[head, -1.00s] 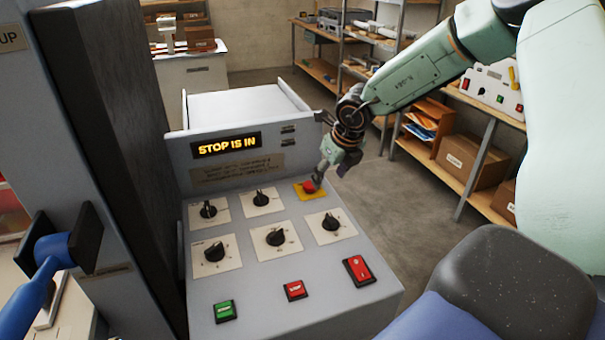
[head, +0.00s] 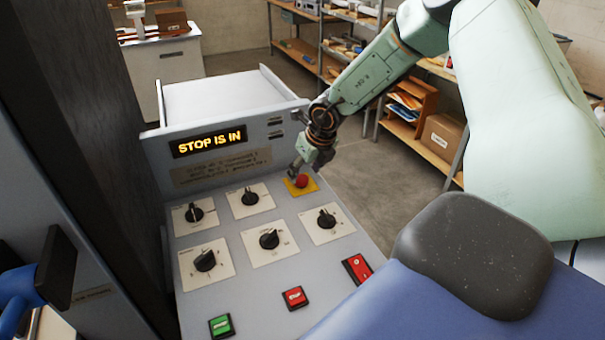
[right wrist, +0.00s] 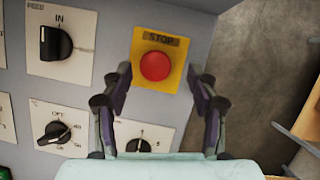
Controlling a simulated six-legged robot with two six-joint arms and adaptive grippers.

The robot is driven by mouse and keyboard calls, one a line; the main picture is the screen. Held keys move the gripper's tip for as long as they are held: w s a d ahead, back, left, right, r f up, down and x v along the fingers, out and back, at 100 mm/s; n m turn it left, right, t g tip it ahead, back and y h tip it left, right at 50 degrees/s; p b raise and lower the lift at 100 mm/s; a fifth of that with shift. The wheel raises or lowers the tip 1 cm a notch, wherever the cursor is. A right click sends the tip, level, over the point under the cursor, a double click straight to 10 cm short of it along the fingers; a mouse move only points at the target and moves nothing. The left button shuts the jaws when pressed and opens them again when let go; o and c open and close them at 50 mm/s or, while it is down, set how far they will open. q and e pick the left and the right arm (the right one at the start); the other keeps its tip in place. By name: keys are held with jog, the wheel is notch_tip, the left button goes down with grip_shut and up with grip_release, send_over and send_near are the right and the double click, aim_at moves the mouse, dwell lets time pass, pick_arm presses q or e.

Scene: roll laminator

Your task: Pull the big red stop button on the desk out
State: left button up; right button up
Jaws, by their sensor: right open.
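The red stop button (head: 302,181) is a round red mushroom head on a yellow plate at the upper right of the desk panel. In the right wrist view the button (right wrist: 155,66) shows whole, under the word STOP.
Several black rotary knobs (head: 269,239) on white plates sit below and left of the button. A green button (head: 221,325), a red button (head: 294,297) and a red rocker switch (head: 357,268) are nearer. Open floor lies right of the desk.

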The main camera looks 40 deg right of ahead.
jog(key=shift+x, duration=0.9)
jog(key=shift+w+a, duration=0.15)
jog(key=shift+w, duration=0.15)
jog(key=shift+s+a, duration=0.25)
jog(key=shift+s+a+r, duration=0.15)
jog(key=shift+s+r, duration=0.35)
jog(key=shift+s, duration=0.2)
jog(key=shift+w+d+f, duration=0.25)
jog(key=shift+d+f, duration=0.05)
jog(key=shift+w+d+f, duration=0.15)
jog(key=shift+w+f, duration=0.3)
jog(key=shift+w, duration=0.25)
jog(key=c, duration=0.3)
jog(key=shift+c, duration=0.9)
jog(key=shift+s+a+r, duration=0.15)
jog(key=shift+a+r, duration=0.05)
jog(key=shift+a, duration=0.05)
jog(key=shift+c, duration=0.6)
jog(key=shift+s+r, duration=0.3)
jog(key=shift+s, duration=0.3)
jog(key=c, duration=0.3)
pick_arm(q)
jog(key=shift+s+a+f, duration=0.2)
jog(key=shift+s+a, duration=0.05)
jog(key=shift+s, duration=0.15)
pick_arm(e)
jog(key=shift+w+a+f, duration=0.1)
jog(key=shift+w+f, duration=0.05)
jog(key=shift+f, duration=0.05)
grip_shut()
